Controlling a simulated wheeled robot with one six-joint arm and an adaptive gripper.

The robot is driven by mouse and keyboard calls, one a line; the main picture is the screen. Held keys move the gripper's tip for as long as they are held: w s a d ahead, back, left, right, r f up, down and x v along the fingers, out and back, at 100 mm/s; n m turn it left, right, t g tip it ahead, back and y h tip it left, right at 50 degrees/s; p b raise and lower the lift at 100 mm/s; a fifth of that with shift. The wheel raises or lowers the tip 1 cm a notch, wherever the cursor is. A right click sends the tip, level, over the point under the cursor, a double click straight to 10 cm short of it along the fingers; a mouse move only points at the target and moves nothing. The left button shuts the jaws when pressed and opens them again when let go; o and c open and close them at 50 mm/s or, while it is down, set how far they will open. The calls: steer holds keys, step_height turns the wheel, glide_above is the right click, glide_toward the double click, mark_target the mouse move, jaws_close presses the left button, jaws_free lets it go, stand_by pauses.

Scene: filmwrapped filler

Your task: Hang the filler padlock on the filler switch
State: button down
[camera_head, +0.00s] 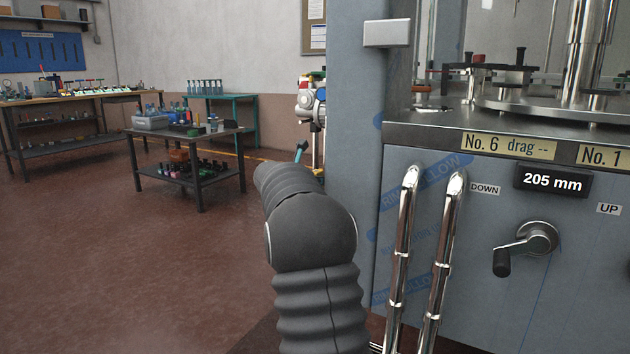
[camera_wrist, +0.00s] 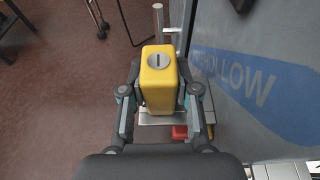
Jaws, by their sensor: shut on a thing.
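In the wrist view my gripper (camera_wrist: 159,92) is shut on a yellow block-shaped body, the padlock (camera_wrist: 159,82), one finger on each side. Its end face has a round grey slotted lock core and faces the camera. Its shackle is hidden. Beyond it are a silver plate (camera_wrist: 160,119) and a small red part (camera_wrist: 180,132), which may belong to the switch; I cannot tell, nor whether the padlock touches them. In the head view my dark arm hides most of the gripper and the padlock is not seen clearly.
The filler's grey cabinet (camera_head: 470,270) stands close on the right, with chrome pipes (camera_head: 402,250) and a crank (camera_head: 530,240) on its front. A fitting with a round metal body (camera_head: 312,100) stands behind my arm. Tables (camera_head: 185,135) are farther left; the floor before them is clear.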

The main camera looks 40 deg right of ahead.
steer(key=shift+f, duration=0.1)
stand_by(0.3)
steer(key=c, duration=0.8)
jaws_free()
steer(key=shift+o, duration=0.2)
steer(key=v, duration=1.2)
